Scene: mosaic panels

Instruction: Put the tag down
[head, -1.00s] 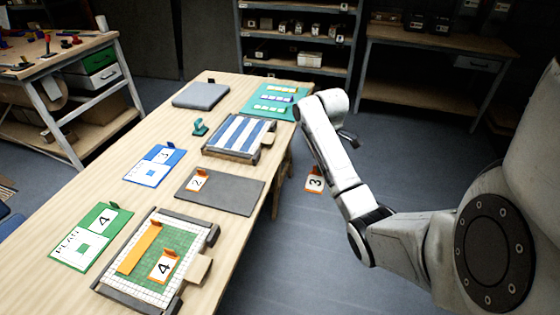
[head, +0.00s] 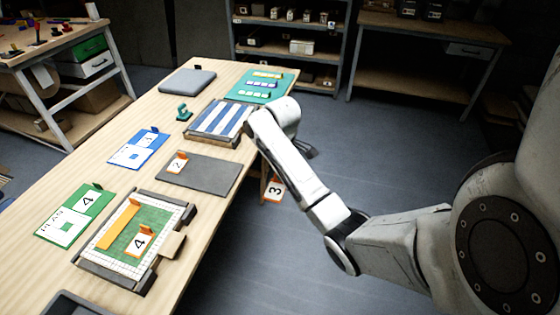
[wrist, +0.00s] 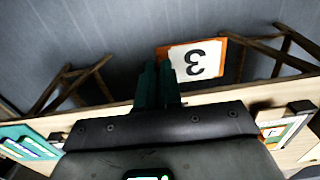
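The tag with a black 3 on white and an orange edge (wrist: 197,62) is at the fingertips of my gripper (wrist: 160,72) in the wrist view. The two dark green fingers are close together, with the tag's orange edge at their tips, and the tag sticks out to the right. In the head view the tag (head: 275,189) hangs beside the table's right edge, over the floor. My gripper is hidden behind my arm there. A tag marked 4 (head: 139,242) is on a green mosaic panel (head: 165,215).
The wooden table (head: 120,185) also bears a blue-and-white striped panel (head: 220,120), a blue plan card (head: 138,148), a green plan card (head: 75,214), a teal board (head: 258,88) and a grey pad (head: 187,82). Bare wood lies between them. Shelves (head: 290,45) stand behind.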

